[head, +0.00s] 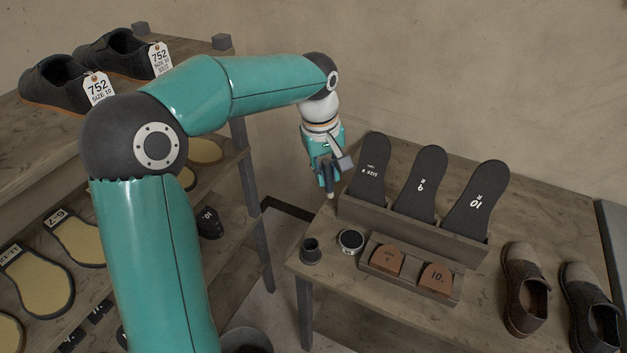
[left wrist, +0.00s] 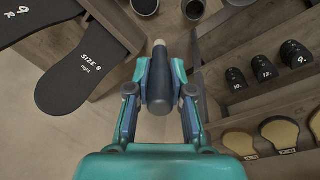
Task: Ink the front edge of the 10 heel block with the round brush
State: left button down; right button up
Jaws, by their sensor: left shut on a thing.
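My left gripper (head: 327,166) is shut on the round brush (head: 329,186), above the left end of the table. In the left wrist view the brush (left wrist: 159,86) is a dark handle with a pale tip, between the fingers and pointing away from the wrist. The 10 heel block (head: 436,278) is brown, marked 10, and sits at the right in a low wooden holder (head: 408,285). The brush is well apart from it. A dark cup (head: 311,251) and a round tin (head: 350,241) stand left of the holder. My right gripper is out of view.
Another brown heel block (head: 388,260) sits left of the 10 block. Behind them, a rack (head: 455,241) holds three dark insoles upright. Brown shoes (head: 525,290) stand at the right. Shelves (head: 225,266) with soles are at the left. The table's front strip is clear.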

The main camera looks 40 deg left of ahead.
pick_arm(q)
jog(key=shift+w+d+f+t+b, duration=0.4)
jog(key=shift+w+d+f+b, duration=0.25)
jog(key=shift+f+b, duration=1.75)
jog(key=shift+w+d+f+t+b, duration=0.55)
jog(key=shift+f+b, duration=1.15)
jog(key=shift+f, duration=1.45)
jog(key=shift+w+d+f+t+b, duration=0.25)
jog(key=shift+w+d+f+b, duration=0.45)
jog(key=shift+f+b, duration=1.7)
jog(key=shift+s+d+f, duration=0.1)
jog(key=shift+f, duration=0.8)
notch_tip(320, 180, up, 7)
jog(key=p, duration=0.5)
